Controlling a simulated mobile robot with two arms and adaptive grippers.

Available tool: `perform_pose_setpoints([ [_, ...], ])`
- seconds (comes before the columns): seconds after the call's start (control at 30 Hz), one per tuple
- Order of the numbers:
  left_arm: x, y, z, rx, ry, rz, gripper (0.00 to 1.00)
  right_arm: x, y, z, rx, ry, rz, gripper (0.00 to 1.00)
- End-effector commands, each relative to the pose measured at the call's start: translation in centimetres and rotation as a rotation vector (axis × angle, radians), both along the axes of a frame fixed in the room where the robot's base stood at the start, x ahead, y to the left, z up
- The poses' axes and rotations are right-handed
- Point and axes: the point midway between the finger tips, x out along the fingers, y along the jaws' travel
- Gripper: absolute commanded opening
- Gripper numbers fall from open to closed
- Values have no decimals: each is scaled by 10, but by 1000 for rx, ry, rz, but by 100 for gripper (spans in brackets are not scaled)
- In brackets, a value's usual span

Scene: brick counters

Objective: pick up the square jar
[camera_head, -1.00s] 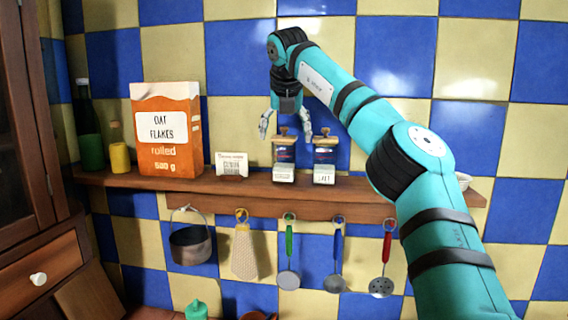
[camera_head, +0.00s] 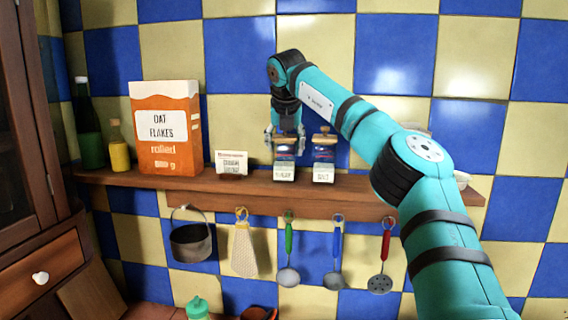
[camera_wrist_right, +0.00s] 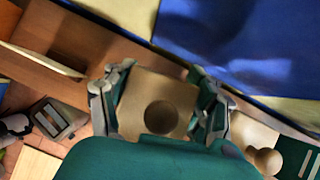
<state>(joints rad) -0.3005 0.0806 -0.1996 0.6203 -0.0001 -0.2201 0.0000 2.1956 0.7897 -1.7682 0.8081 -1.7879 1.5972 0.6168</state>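A square glass jar (camera_head: 284,173) with a flat wooden lid and a pale label stands upright on the wooden shelf (camera_head: 190,184). My right gripper (camera_head: 285,142) is over it from above, one finger on each side near the lid. In the right wrist view the square lid (camera_wrist_right: 135,115) with its round knob lies between the open fingers (camera_wrist_right: 160,105). Both fingers are very close to the lid's sides; I cannot tell whether they touch. My left gripper is not in view.
A similar jar (camera_head: 323,173) stands close on the right. A small card (camera_head: 231,164), an oat flakes box (camera_head: 166,145), a yellow bottle (camera_head: 119,155) and a dark green bottle (camera_head: 90,145) are to the left. Utensils and a pot (camera_head: 191,243) hang below. The tiled wall is close behind.

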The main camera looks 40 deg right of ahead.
Motion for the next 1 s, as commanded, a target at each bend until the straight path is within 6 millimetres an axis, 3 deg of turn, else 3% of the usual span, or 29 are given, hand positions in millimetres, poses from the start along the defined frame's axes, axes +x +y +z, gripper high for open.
perform_pose_setpoints([
  [0.03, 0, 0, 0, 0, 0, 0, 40, 0, 0, -1, 1, 2, -1, 26],
  [0.17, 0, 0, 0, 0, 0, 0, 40, 0, 0, -1, 1, 2, -1, 10],
  [0.67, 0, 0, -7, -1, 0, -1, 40, -1, 2, 2, 1, -1, 0, 10],
  [0.73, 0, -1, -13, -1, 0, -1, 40, -2, 5, 5, 0, -2, 2, 10],
  [1.0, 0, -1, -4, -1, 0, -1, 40, -2, 5, 45, 0, -2, 0, 10],
])
